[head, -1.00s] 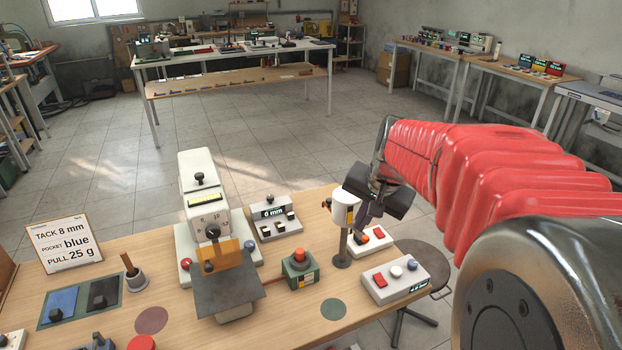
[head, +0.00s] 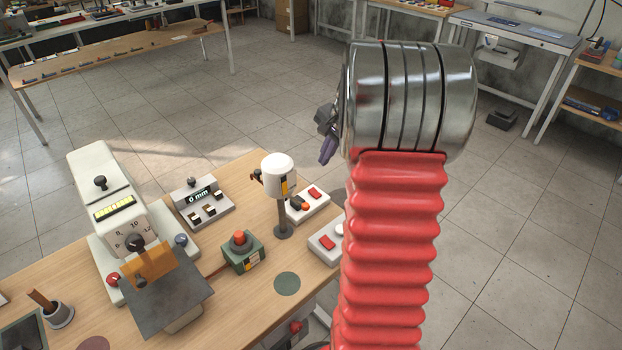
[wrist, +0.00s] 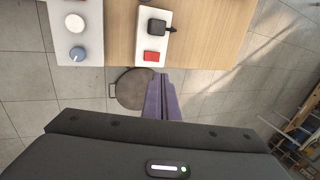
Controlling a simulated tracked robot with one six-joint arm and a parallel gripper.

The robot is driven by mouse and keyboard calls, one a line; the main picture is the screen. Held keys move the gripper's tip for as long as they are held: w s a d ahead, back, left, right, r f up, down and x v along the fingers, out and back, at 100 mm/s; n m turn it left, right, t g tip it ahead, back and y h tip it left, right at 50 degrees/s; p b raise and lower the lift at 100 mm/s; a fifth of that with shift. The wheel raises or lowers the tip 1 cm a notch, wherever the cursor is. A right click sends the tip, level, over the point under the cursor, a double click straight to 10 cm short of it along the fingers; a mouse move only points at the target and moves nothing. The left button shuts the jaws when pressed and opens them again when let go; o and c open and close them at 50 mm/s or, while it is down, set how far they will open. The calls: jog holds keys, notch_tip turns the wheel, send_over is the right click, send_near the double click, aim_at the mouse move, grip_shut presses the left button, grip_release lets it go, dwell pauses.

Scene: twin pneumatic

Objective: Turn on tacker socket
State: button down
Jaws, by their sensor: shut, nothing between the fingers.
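A white socket box (head: 315,203) stands near the table's right edge, behind the white cylinder on a post. It carries a red rocker switch (head: 315,192) and a black plug. In the wrist view the box (wrist: 146,41) shows the plug (wrist: 157,27) and the red switch (wrist: 155,57) close to the table edge. I cannot tell whether the switch is on or off. My gripper (head: 326,152) has purple fingers, shut and empty, beyond the table edge. In the wrist view the fingers (wrist: 164,82) point towards the switch, apart from it in the picture.
A second white box (head: 322,240) with a red switch is partly hidden by my arm; its white and blue knobs (wrist: 77,53) show in the wrist view. The white cylinder (head: 278,175), green button box (head: 243,255) and dial machine (head: 105,200) stand leftward.

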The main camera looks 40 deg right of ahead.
aim_at(314, 190)
jog(key=shift+f, duration=0.1)
dwell(0.3)
jog(key=x, duration=1.3)
jog(key=shift+w+d+f, duration=0.1)
jog(key=shift+f, duration=0.25)
